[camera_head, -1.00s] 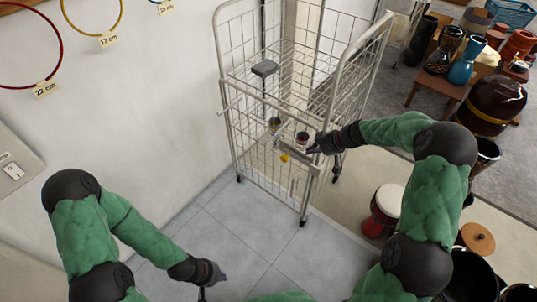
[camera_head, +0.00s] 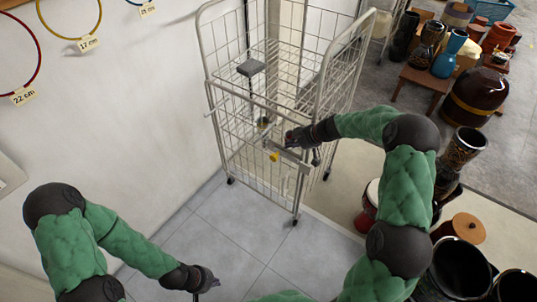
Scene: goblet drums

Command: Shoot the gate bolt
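A wire roll cage (camera_head: 228,130) stands by the wall with a gate across its front. A grey metal bolt plate (camera_head: 287,160) is on the gate's front, with a small yellow knob (camera_head: 273,157) at its left part. My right gripper (camera_head: 289,141) is at the gate, just above and right of the yellow knob. Its fingers are small and dark here, so I cannot tell whether they are open or touch the bolt. My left gripper (camera_head: 208,286) hangs low over the floor at the bottom of the view, away from the cage; its finger opening is unclear.
Inside the cage are a stand with a dark grey pad (camera_head: 251,68) and a small cup-like object (camera_head: 263,124). The tiled floor (camera_head: 228,225) before the cage is clear.

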